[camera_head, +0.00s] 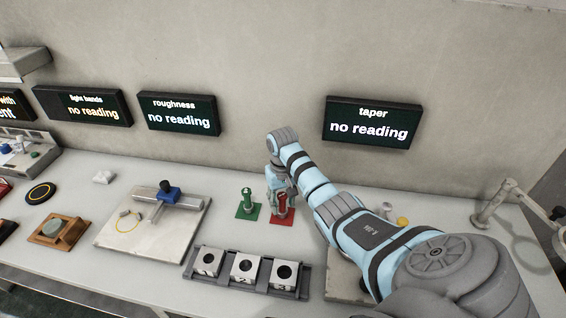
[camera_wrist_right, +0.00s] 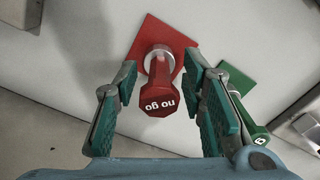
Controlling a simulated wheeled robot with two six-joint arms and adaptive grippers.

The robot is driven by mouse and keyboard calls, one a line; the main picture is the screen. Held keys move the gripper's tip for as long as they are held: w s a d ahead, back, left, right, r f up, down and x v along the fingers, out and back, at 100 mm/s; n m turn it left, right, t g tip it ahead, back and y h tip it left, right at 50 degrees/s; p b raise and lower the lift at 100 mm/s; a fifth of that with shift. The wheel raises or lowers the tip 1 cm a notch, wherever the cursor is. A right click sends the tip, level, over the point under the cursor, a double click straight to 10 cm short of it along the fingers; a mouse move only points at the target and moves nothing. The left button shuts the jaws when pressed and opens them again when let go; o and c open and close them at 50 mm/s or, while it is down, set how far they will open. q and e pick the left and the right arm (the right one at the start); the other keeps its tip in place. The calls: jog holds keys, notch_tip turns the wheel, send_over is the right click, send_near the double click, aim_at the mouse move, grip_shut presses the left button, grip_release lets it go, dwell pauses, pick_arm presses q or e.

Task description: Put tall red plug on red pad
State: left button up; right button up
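The tall red plug (camera_head: 282,201) stands upright on the red pad (camera_head: 290,219) in the head view. In the right wrist view the red plug (camera_wrist_right: 159,87) shows its head marked "no go" and a metal collar at its lower end, over the red pad (camera_wrist_right: 143,41). My right gripper (camera_head: 279,188) is at the plug; in the wrist view its open fingers (camera_wrist_right: 161,62) are on either side of the plug, with a gap on both sides. My left gripper is not in view.
A green plug (camera_head: 247,196) stands on a green pad (camera_head: 241,212) just left of the red one. A rack (camera_head: 233,285) with several numbered blocks lies in front. A plate with a blue-topped device (camera_head: 169,191) stands left. The wall is close behind.

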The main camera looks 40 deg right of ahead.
notch_tip(320, 180, up, 11)
jog(key=shift+f+p, duration=0.2)
jog(key=shift+p, duration=0.6)
jog(key=shift+f, duration=0.1)
